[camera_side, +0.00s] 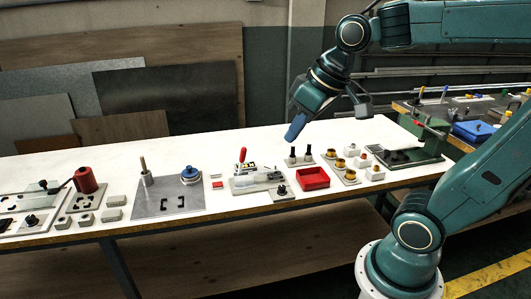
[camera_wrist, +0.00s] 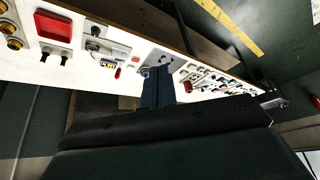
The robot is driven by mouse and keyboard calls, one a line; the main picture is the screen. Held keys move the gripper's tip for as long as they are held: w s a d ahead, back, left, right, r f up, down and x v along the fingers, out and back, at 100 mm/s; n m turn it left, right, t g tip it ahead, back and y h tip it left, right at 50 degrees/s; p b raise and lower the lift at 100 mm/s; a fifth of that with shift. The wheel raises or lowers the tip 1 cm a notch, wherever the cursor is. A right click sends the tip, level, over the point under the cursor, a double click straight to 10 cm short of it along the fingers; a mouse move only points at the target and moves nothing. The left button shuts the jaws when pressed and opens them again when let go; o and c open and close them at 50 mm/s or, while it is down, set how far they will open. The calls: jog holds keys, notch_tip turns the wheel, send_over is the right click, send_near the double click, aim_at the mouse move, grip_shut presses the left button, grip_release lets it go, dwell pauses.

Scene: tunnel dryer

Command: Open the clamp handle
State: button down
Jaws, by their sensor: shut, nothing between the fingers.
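The clamp (camera_side: 256,180) sits on a pale base plate in the middle of the white table. Its red clamp handle (camera_side: 242,155) stands upright at the left of the clamp. In the wrist view the clamp (camera_wrist: 97,45) is small, near the top, with the red handle (camera_wrist: 117,73) pointing down the picture. My gripper (camera_side: 292,136) is shut and empty. It is above the table, to the right of the handle and apart from it. In the wrist view its dark blue fingers (camera_wrist: 158,88) are together, to the right of the handle.
Two black-topped pegs (camera_side: 300,156) and a red tray (camera_side: 312,179) stand right of the clamp. A grey plate (camera_side: 165,205) with a blue-topped round part (camera_side: 190,174) lies to its left. The table's back strip is clear. Boards lean behind it.

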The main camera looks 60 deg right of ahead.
jog(key=w+d+f+y, duration=0.1)
jog(key=w+d+f, duration=0.1)
jog(key=w+d, duration=0.5)
jog(key=w+d+f+y, duration=0.1)
jog(key=w+d+f, duration=0.1)
jog(key=w+d, duration=0.55)
jog(key=w+d+f+m+y, duration=0.1)
jog(key=w+d+f, duration=0.1)
jog(key=d+f, duration=0.4)
jog(key=w+d+f+m+t+y, duration=0.1)
jog(key=w+d+f, duration=0.2)
jog(key=d+f, duration=0.3)
jog(key=d, duration=0.5)
jog(key=shift+d+f+t, duration=0.25)
jog(key=shift+f+t, duration=0.05)
jog(key=shift+f, duration=0.1)
send_near(241, 163)
notch_tip(241, 163, down, 3)
jog(key=w+d, duration=0.2)
jog(key=w, duration=0.1)
jog(key=shift+a+r, duration=0.15)
jog(key=shift+a, duration=0.45)
jog(key=shift+w, duration=0.1)
